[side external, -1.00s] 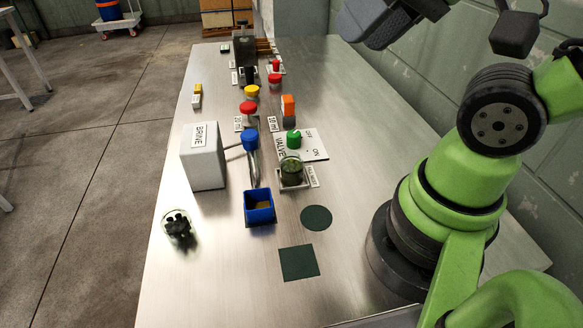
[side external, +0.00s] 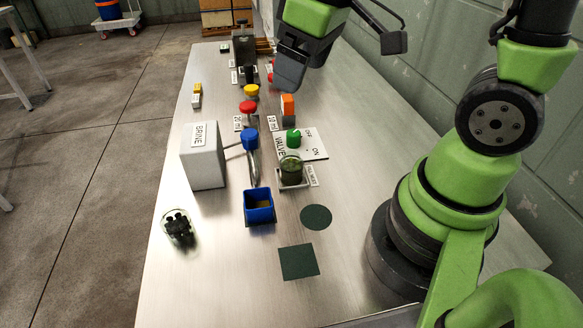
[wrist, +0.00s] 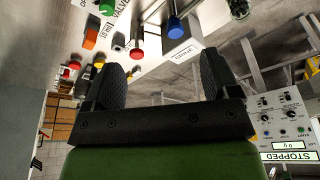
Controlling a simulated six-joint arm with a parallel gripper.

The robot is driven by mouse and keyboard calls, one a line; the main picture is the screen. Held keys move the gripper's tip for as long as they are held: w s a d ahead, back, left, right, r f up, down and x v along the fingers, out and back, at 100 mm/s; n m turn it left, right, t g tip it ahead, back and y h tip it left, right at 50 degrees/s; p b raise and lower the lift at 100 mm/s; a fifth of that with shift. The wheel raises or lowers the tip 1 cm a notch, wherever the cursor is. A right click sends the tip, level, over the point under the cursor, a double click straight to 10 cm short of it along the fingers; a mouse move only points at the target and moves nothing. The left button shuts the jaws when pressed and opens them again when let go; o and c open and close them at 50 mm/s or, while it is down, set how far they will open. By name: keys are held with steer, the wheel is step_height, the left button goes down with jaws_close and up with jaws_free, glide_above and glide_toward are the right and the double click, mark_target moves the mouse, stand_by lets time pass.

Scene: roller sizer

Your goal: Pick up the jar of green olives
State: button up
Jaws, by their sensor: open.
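A glass jar with dark green contents (side external: 291,171), which looks like the jar of green olives, stands upright on a small pale holder (side external: 291,186) mid-table. A second glass jar holding black pieces (side external: 178,227) stands at the table's left edge. My gripper (side external: 290,75) is high over the far part of the table, beyond and above the green jar, touching nothing. In the wrist view its two dark fingers (wrist: 163,80) are spread apart with nothing between them. I cannot make out the green jar in the wrist view.
A white BRINE box (side external: 203,160) with a blue-topped tap stands left of the green jar. A green valve knob (side external: 293,138) is just behind it. A blue square container (side external: 258,207) sits in front. Dark green round (side external: 316,217) and square (side external: 299,262) patches mark clear table.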

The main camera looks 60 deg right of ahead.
mark_target(292, 156)
steer(key=w+f+n+g, duration=0.1)
steer(key=f, duration=0.4)
steer(key=w+d+f+n+g, duration=0.1)
steer(key=f+n, duration=0.1)
steer(key=f, duration=0.4)
steer(key=w+d+f+n+g, duration=0.1)
steer(key=f, duration=0.4)
steer(key=shift+d+f+n, duration=0.2)
steer(key=shift+n, duration=0.2)
steer(key=shift+a+f, duration=0.2)
steer(key=shift+f, duration=2.9)
steer(key=c, duration=1.1)
